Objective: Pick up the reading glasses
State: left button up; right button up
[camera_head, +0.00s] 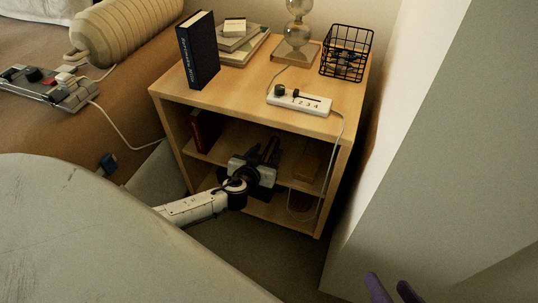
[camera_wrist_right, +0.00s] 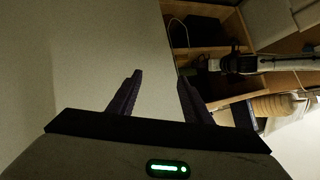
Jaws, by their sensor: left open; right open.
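I cannot make out the reading glasses for sure in either view. My left gripper (camera_head: 269,150) reaches into the upper open shelf of the wooden nightstand (camera_head: 234,100). Its dark fingers are open and point into the shadow there. The gripper hides part of that shelf, and I cannot tell whether anything lies between its fingers. My right gripper (camera_head: 393,290) shows only its purple fingertips at the bottom right of the head view. It is open and empty in the right wrist view (camera_wrist_right: 160,80), away from the nightstand.
On the nightstand top are a dark upright book (camera_head: 198,52), stacked books (camera_head: 243,48), a glass lamp base (camera_head: 297,35), a black wire basket (camera_head: 346,54) with unclear contents, and a white power strip (camera_head: 299,101). Its cord hangs down the right front. A pale wall stands right.

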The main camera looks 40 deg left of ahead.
pick_arm(q)
jog(key=shift+b+x, duration=0.3)
jog(key=shift+x, duration=0.75)
jog(key=c, duration=1.1)
